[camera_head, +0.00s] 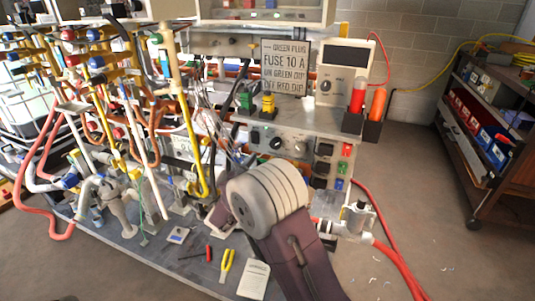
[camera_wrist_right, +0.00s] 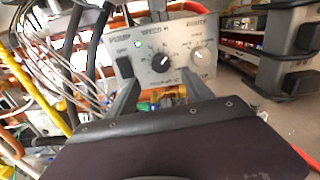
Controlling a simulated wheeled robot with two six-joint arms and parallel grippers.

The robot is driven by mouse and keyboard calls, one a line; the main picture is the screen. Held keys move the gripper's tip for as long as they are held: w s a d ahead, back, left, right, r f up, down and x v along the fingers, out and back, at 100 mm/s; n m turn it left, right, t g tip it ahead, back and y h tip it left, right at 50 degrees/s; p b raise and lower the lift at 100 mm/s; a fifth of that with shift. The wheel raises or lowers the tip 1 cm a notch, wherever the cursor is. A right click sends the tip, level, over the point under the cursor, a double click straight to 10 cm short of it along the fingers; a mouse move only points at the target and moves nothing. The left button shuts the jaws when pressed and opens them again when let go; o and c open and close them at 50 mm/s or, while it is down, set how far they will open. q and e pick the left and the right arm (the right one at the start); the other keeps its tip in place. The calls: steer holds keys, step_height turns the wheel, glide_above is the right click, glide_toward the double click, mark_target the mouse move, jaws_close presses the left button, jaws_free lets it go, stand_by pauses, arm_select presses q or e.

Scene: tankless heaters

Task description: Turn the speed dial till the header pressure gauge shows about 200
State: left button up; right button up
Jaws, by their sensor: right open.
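The speed dial is a black knob (camera_wrist_right: 160,62) under a "SPEED" label on a grey control panel (camera_wrist_right: 140,73) in the right wrist view. In the head view the same dark knob (camera_head: 276,142) is on the panel's front. My right gripper (camera_wrist_right: 160,82) is open, its two fingers spread below and to either side of the dial, with a gap before it. In the head view my right wrist covers most of the fingers. I cannot pick out the header pressure gauge or its reading. My left gripper is not in view.
A paler knob (camera_wrist_right: 197,53) under "ROUTE" is right of the dial; a "PUMP" switch is left. Several pipes and valves crowd the bench's left. A meter (camera_head: 345,72) and a fuse sign (camera_head: 285,66) stand above the panel. Floor right of the bench is mostly clear.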

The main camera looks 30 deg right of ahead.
stand_by(0.4)
steer(key=s+d+f+m+g+y, duration=0.1)
steer(key=s+f+m+g+y, duration=0.2)
steer(key=s+f+m+g, duration=0.5)
steer(key=s+d+f+m+g+y, duration=0.1)
steer(key=s+f+m+g+y, duration=0.15)
steer(key=s+f+m, duration=0.65)
steer(key=s+a+f+m+y, duration=0.2)
steer(key=s+a+m+y, duration=0.7)
steer(key=a, duration=0.5)
step_height(320, 180, up, 27)
steer(key=m+p, duration=0.1)
steer(key=p, duration=2.5)
steer(key=shift+a+h, duration=0.35)
steer(key=shift+s, duration=0.1)
